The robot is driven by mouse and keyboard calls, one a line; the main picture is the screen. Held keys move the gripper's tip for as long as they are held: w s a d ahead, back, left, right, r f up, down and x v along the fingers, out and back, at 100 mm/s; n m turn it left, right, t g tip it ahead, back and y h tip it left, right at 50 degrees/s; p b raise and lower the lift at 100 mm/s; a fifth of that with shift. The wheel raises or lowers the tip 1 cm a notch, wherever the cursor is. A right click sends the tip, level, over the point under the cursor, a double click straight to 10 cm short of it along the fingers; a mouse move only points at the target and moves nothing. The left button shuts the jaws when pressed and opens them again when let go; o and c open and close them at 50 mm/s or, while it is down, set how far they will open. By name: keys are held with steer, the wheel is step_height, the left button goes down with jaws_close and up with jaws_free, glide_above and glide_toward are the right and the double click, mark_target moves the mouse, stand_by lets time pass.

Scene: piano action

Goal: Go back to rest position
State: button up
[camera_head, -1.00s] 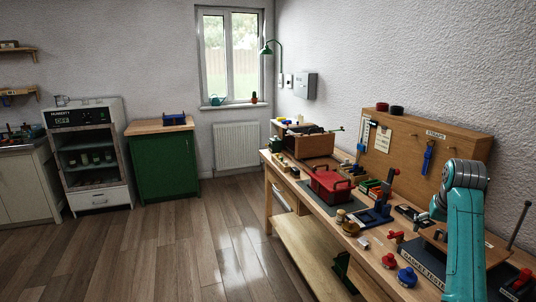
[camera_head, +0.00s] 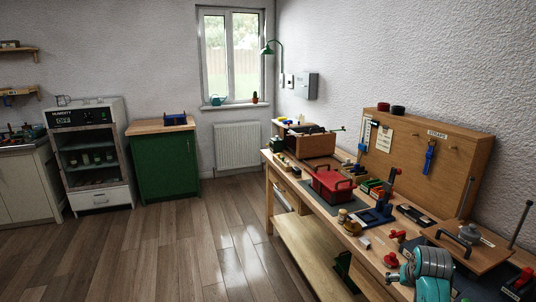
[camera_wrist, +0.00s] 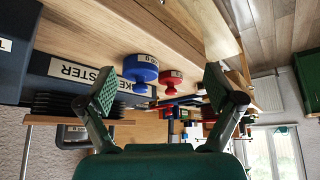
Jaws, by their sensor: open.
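In the head view my gripper's teal arm (camera_head: 432,278) is low at the front right of the workbench, at the bottom of the picture. In the wrist view my gripper (camera_wrist: 160,90) has its two fingers wide apart with nothing between the pads. That view appears upside down. A blue knob-like weight (camera_wrist: 141,68) and a red one (camera_wrist: 172,80) stand on the bench beyond the fingertips, apart from them. The red one also shows in the head view (camera_head: 390,260), just past my arm. The blue one seems hidden there.
The workbench (camera_head: 330,212) holds a red toolbox (camera_head: 332,186), a blue stand (camera_head: 376,214), a wooden box (camera_head: 311,146) and small parts. A tool board (camera_head: 425,148) stands behind. A green cabinet (camera_head: 166,165) and a humidity cabinet (camera_head: 95,160) are left. The floor (camera_head: 190,245) is clear.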

steer(key=s+a+f+n+t, duration=0.1)
steer(key=s+a+f+t, duration=0.1)
steer(key=s+a+f, duration=0.55)
steer(key=s+a+f+n+t, duration=0.1)
steer(key=s+a+f, duration=0.4)
steer(key=s+f, duration=0.55)
steer(key=s+a+f+t, duration=0.1)
steer(key=s+a, duration=0.2)
steer(key=s, duration=0.5)
steer(key=s+a+t, duration=0.1)
steer(key=s+a, duration=0.2)
steer(key=s, duration=0.5)
steer(key=s+a+r+n+t+y, duration=0.1)
steer(key=s+a+r+t, duration=0.1)
steer(key=s+r, duration=0.7)
steer(key=s+a+r+n+t+y, duration=0.1)
steer(key=s+a+r+t, duration=0.1)
steer(key=s+r, duration=0.7)
steer(key=f+v, duration=0.1)
steer(key=v, duration=0.3)
steer(key=shift+s, duration=0.5)
